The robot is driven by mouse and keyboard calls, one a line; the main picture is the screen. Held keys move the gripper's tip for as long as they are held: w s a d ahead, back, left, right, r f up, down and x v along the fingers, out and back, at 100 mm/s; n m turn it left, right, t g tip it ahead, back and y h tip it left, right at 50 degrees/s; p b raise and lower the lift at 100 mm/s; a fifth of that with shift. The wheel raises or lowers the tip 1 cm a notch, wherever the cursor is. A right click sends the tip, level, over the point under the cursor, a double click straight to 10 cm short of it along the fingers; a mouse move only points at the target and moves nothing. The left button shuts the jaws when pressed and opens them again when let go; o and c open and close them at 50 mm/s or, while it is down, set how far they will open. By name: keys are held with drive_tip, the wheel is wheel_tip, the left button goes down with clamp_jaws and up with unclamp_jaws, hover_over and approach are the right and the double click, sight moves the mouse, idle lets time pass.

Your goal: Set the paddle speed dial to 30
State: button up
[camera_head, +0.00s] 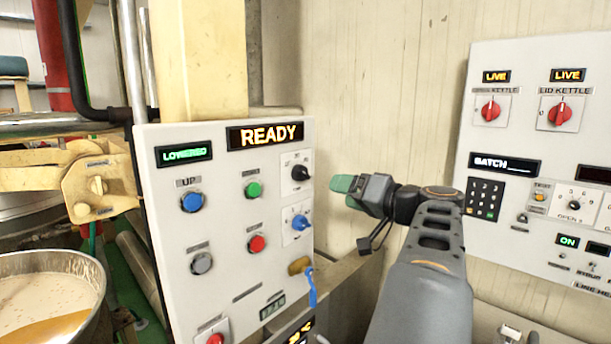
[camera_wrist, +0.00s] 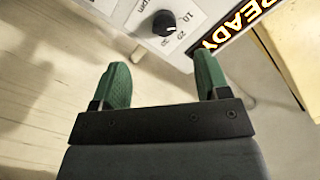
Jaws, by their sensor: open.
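The paddle speed dial is a black knob (camera_head: 300,173) at the upper right of the white control panel (camera_head: 215,290). In the wrist view the knob (camera_wrist: 164,22) sits at the top, with the marks 10, 20 and 30 and part of "rpm" legible around it. Its exact setting is too small to tell. My gripper (camera_head: 347,187) is just right of the panel in the head view. Its green fingers (camera_wrist: 160,78) are spread apart and empty in the wrist view, with the knob beyond them and not touched.
A blue knob (camera_head: 300,222) is below the dial, and a yellow-and-blue key-like piece (camera_head: 302,268) hangs lower. The panel has blue, green, red and grey buttons and a READY display (camera_head: 265,135). A second panel (camera_head: 520,150) stands right. An open kettle (camera_head: 50,262) is at left.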

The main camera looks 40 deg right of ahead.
sight(307, 175)
drive_tip(key=shift+t, duration=0.4)
drive_tip(key=w+p, duration=0.1)
drive_tip(key=w, duration=0.3)
drive_tip(key=w+a+p, duration=0.1)
drive_tip(key=w, duration=0.3)
drive_tip(key=w+r+p, duration=0.1)
drive_tip(key=w+p, duration=0.1)
drive_tip(key=w, duration=0.2)
drive_tip(key=shift+w+a+r, duration=0.1)
drive_tip(key=shift+w+a, duration=0.1)
drive_tip(key=shift+w, duration=0.15)
drive_tip(key=shift+c, duration=0.4)
drive_tip(key=c, duration=0.8)
drive_tip(key=shift+c, duration=0.2)
